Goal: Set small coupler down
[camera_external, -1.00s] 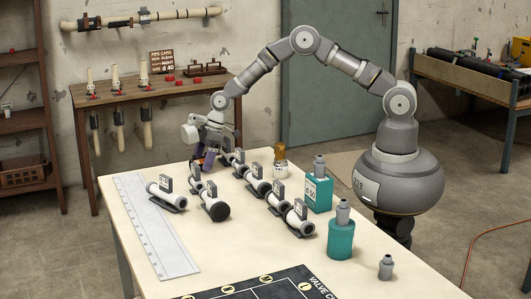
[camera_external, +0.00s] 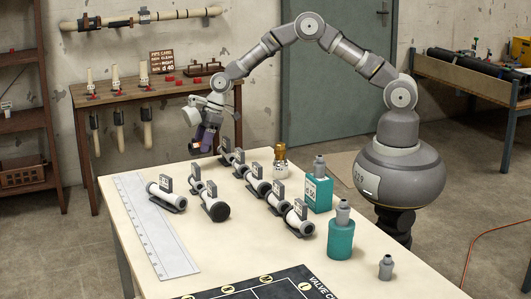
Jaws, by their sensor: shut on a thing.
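My gripper (camera_external: 202,147) is above the far left corner of the worktable (camera_external: 240,245), pointing down. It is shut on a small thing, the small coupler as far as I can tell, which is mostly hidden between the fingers. A little orange shows at the fingertips. The gripper is clear of the tabletop. To its right and nearer the camera, several grey pipe pieces with dark upright tags lie in rows, such as one piece with a black end (camera_external: 214,207) and another at the row's near end (camera_external: 299,219).
A steel ruler (camera_external: 155,225) lies along the left edge. A teal box (camera_external: 318,190), a teal bottle (camera_external: 341,236), a small grey fitting (camera_external: 386,267) and a brass-topped jar (camera_external: 280,163) stand on the right. A dark valve mat (camera_external: 262,290) lies at the front. The middle front is free.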

